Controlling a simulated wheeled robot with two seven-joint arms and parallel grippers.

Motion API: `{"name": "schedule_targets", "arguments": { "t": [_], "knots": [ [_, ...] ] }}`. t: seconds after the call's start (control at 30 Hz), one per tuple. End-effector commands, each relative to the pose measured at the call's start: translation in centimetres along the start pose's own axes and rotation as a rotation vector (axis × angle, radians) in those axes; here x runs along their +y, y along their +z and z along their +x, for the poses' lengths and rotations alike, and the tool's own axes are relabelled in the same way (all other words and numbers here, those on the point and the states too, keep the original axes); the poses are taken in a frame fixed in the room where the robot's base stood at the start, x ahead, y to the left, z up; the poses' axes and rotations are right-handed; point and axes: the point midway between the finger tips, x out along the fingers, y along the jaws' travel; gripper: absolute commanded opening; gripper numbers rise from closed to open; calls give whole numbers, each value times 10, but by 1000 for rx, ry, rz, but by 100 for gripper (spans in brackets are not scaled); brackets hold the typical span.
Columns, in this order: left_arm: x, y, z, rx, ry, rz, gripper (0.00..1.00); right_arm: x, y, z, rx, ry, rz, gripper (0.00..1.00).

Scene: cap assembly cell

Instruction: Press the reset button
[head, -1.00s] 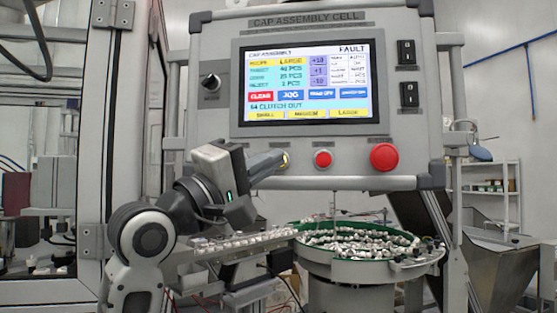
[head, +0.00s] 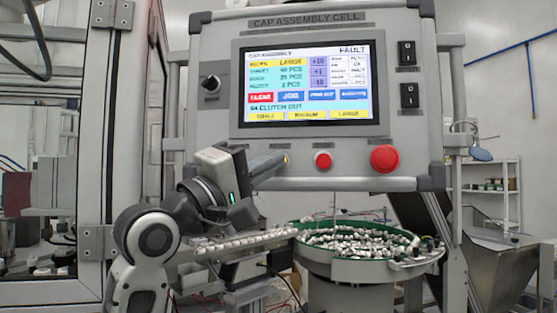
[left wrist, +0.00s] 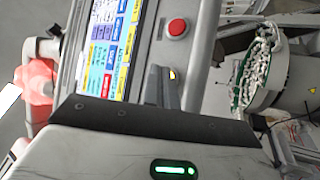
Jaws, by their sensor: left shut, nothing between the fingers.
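A small yellow lit button (head: 287,160) sits on the lower left of the control panel, mostly hidden behind my left gripper's fingers in the head view. The button labels are too small to read. My left gripper (head: 282,160) is shut and empty, its fingertips right at the yellow button. In the left wrist view its grey fingers (left wrist: 162,72) end beside the yellow spot. I cannot tell whether they touch it. My right gripper is not in view.
A small red button (head: 323,160) and a large red mushroom button (head: 384,158) are to the right of the fingertips. The touchscreen (head: 308,82) above reads FAULT and CLUTCH OUT. A bowl feeder (head: 345,268) full of caps stands below the panel.

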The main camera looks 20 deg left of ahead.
Motion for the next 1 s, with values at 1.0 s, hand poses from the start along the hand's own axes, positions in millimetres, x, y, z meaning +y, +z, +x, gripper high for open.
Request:
{"name": "schedule_targets", "arguments": {
  "t": [1.0],
  "knots": [
    [6,5,-8,0,1,1,0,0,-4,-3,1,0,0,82]
  ]
}}
